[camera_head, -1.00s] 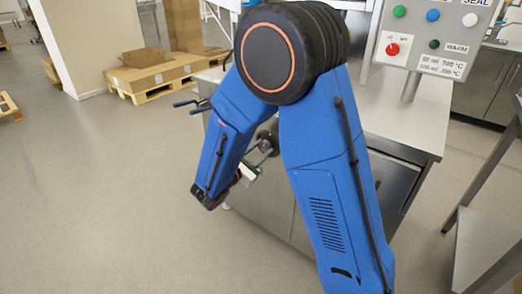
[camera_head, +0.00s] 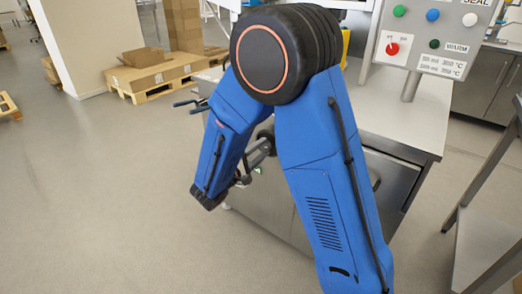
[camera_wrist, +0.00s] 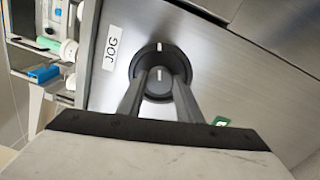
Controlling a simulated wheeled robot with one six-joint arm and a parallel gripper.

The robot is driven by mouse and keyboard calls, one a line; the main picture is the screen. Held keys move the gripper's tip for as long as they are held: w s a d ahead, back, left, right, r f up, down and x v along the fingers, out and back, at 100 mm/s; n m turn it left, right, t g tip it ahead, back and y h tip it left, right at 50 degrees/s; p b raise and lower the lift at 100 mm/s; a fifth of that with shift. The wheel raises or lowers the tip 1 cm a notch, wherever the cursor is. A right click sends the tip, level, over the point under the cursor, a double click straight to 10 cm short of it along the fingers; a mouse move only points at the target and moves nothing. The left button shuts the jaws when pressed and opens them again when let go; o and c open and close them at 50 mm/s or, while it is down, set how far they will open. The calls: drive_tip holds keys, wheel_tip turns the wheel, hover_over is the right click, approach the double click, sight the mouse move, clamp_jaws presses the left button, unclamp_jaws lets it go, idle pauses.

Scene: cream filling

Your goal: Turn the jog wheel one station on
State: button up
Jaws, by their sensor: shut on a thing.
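The jog wheel (camera_wrist: 151,59) is a round black knob with a white mark, set on a brushed metal panel beside a white "JOG" label (camera_wrist: 111,46) in the wrist view. My gripper (camera_wrist: 160,85) is shut on the wheel, one dark finger on each side of its raised middle. The white marks on the knob and its rim look lined up.
A steel machine bench (camera_head: 405,115) stands behind my arm, with a control panel (camera_head: 428,38) of coloured buttons on a post. A metal table (camera_head: 490,235) is at the right. Boxes on a pallet (camera_head: 155,92) stand at the back left.

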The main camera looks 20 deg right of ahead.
drive_tip(key=shift+f+m, duration=0.1)
drive_tip(key=shift+m, duration=1.9)
drive_tip(key=o, duration=1)
drive_tip(key=shift+o, duration=0.2)
drive_tip(key=v, duration=1.7)
drive_tip(key=shift+a, duration=0.25)
